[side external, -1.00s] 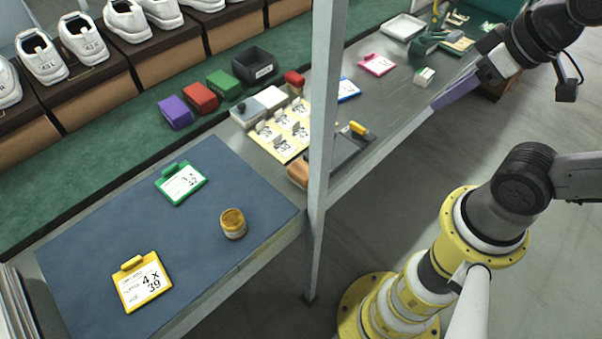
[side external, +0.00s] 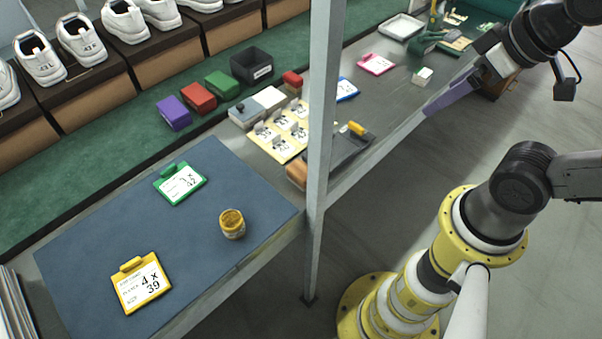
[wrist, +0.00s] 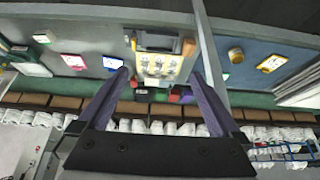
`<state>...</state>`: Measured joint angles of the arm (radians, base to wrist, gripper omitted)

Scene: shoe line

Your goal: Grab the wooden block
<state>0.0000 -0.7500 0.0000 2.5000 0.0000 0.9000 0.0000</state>
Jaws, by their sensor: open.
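The wooden block (side external: 297,172) is orange-brown and lies at the bench's front edge, beside the grey metal post and next to a dark tray. The post partly hides that area in the side view. In the wrist view the block (wrist: 188,47) shows small near the top, close to the post. My gripper (side external: 436,108) has purple fingers and hangs at the right, over the bench's front edge and well away from the block. In the wrist view its fingers (wrist: 160,76) are spread apart with nothing held between them.
The upright post (side external: 322,110) stands between the blue mat (side external: 85,240) and the rest of the bench. The dark tray (side external: 350,146) holds a yellow-handled tool. A yellow card board (side external: 262,143) lies behind the block. A yellow jar (side external: 232,224) stands on the mat.

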